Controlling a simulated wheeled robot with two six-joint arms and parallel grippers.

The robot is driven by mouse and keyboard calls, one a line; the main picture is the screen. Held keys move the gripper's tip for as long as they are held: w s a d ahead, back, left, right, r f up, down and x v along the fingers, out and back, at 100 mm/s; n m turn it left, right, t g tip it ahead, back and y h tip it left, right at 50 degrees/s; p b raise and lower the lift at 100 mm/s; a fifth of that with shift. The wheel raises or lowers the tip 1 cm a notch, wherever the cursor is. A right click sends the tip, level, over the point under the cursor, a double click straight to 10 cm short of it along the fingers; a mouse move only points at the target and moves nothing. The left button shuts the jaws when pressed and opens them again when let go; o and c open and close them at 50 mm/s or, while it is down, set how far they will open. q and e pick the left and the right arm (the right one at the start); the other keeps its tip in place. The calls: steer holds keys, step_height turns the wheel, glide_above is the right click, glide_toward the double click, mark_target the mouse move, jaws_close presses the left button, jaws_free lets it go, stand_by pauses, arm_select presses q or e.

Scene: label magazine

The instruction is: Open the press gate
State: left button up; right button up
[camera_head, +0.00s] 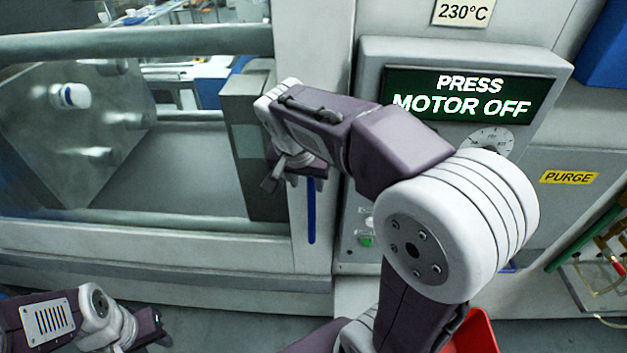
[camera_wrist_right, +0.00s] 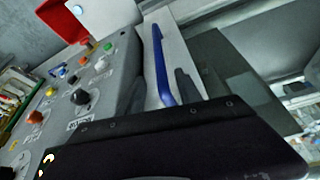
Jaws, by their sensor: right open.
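The press gate (camera_head: 303,255) is a pale panel with a window on its left; a blue bar handle (camera_head: 311,212) stands upright on it. The handle also shows in the wrist view (camera_wrist_right: 158,62), running down toward the gripper. My right gripper (camera_head: 284,180) is open at the handle's upper end, which my arm partly hides in the head view. A grey finger (camera_wrist_right: 187,86) shows beside the handle in the wrist view; I cannot tell whether they touch. My left gripper (camera_head: 148,332) is low at the left, away from the gate, its jaws unclear.
A control box with a "PRESS MOTOR OFF" display (camera_head: 465,95) stands right of the gate. Its buttons and knobs (camera_wrist_right: 80,95) are close to my right gripper in the wrist view. A red bin (camera_head: 475,335) is below right. Metal bars (camera_head: 135,42) cross the press opening.

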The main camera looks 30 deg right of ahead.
mark_target(311, 194)
steer(key=p+x, duration=0.1)
steer(key=x, duration=0.8)
steer(key=shift+w+d+f, duration=0.25)
steer(key=shift+w+f, duration=0.05)
jaws_close()
stand_by(1.0)
